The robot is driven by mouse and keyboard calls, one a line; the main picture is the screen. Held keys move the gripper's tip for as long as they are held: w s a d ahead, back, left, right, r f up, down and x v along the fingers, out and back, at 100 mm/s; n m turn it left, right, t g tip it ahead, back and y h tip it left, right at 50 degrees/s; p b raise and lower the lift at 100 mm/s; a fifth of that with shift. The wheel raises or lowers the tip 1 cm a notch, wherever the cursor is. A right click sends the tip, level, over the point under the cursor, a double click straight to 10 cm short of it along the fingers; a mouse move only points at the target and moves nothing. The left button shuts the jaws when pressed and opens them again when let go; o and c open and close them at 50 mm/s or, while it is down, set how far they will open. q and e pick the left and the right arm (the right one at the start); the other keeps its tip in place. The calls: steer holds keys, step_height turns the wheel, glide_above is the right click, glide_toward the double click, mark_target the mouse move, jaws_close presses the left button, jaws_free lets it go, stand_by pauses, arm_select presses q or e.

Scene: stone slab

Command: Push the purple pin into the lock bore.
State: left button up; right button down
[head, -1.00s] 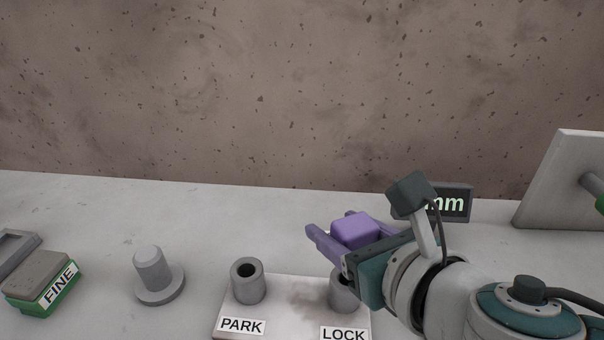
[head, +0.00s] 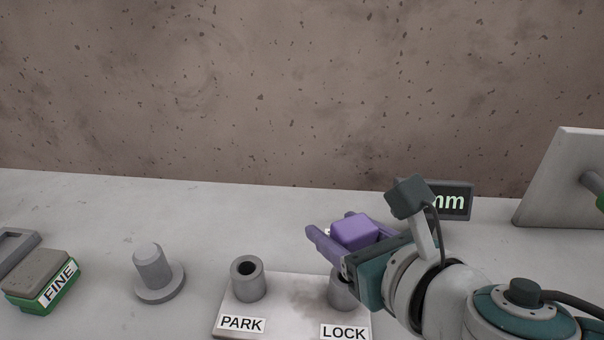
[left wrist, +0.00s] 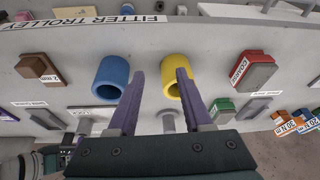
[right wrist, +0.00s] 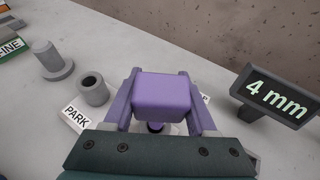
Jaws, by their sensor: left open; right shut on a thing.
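My right gripper (head: 348,238) is shut on the purple pin (head: 354,232), whose block-shaped head shows between the fingers; it also shows in the right wrist view (right wrist: 162,95). The pin is above and close to the lock bore (head: 342,290), a grey upright cylinder behind the LOCK label, partly covered by my gripper. A dark round shape shows just under the head in the right wrist view; I cannot tell how deep the pin sits. My left gripper (left wrist: 158,90) is open and empty in the left wrist view, facing a trolley panel.
The open park bore (head: 247,278) stands left on the same pale plate (head: 290,290). A grey stepped post (head: 155,274), a green FINE block (head: 42,282) and a display (right wrist: 275,97) reading 4 mm are nearby. The left wrist view shows blue (left wrist: 110,76) and yellow (left wrist: 174,74) rings.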

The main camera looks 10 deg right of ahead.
arm_select(q)
steer(key=shift+d+f+b, duration=0.1)
steer(key=shift+f+b, duration=0.7)
steer(key=shift+f, duration=0.1)
arm_select(e)
steer(key=shift+f, duration=1.05)
arm_select(q)
steer(key=shift+f+b, duration=1.35)
arm_select(e)
steer(key=shift+f, duration=1.55)
steer(key=c, duration=0.6)
jaws_free()
steer(key=o, duration=0.5)
arm_select(q)
step_height(320, 180, up, 2)
steer(key=shift+r+p, duration=0.1)
steer(key=shift+p, duration=0.9)
arm_select(e)
steer(key=v, duration=1)
